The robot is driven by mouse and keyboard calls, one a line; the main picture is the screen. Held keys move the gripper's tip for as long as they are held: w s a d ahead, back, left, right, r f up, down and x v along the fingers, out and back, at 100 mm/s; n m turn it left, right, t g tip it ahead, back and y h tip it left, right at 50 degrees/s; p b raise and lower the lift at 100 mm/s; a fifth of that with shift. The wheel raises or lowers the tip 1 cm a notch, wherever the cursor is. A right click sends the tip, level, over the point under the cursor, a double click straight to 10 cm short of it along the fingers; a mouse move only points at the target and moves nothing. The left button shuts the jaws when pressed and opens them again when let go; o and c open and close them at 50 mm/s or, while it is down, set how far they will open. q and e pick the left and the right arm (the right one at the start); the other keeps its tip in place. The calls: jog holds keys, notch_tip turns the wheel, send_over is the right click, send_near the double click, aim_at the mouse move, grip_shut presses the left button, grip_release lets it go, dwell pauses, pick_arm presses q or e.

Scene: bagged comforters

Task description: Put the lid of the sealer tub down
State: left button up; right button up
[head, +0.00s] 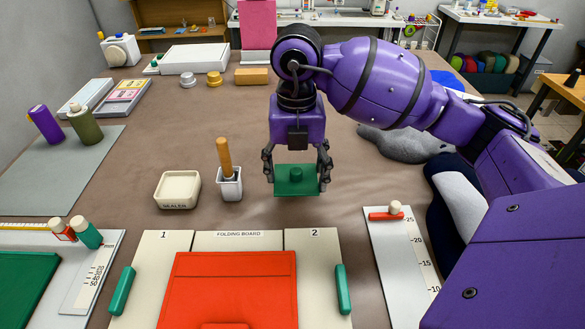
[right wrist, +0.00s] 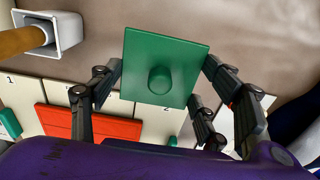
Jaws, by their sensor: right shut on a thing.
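The green square lid (head: 296,181) with a round knob on top is between the fingers of my right gripper (head: 296,172), which is shut on it. In the head view it hangs over or just at the brown table; the exact gap is hard to tell. The lid also shows in the right wrist view (right wrist: 165,66), flat, knob toward the camera. The cream sealer tub (head: 178,189), labelled SEALER, stands without a lid to the left of my right gripper. My left gripper is not in view.
A white pot (head: 229,184) with a wooden-handled tool stands between the tub and the lid. The folding board (head: 155,260) with a red piece (head: 232,285) lies in front. A grey bag (head: 405,143) lies behind right. The table behind the tub is clear.

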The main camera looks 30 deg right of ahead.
aim_at(300, 183)
jog(key=shift+w+d+f, duration=0.3)
jog(key=shift+d+f, duration=0.15)
jog(key=shift+f, duration=0.15)
jog(key=shift+w+d+f, duration=0.3)
jog(key=shift+d+f, duration=0.1)
jog(key=shift+f, duration=1.7)
jog(key=shift+f, duration=0.2)
jog(key=o, duration=1.2)
jog(key=shift+c, duration=0.2)
notch_tip(300, 183, up, 12)
jog(key=shift+r, duration=0.25)
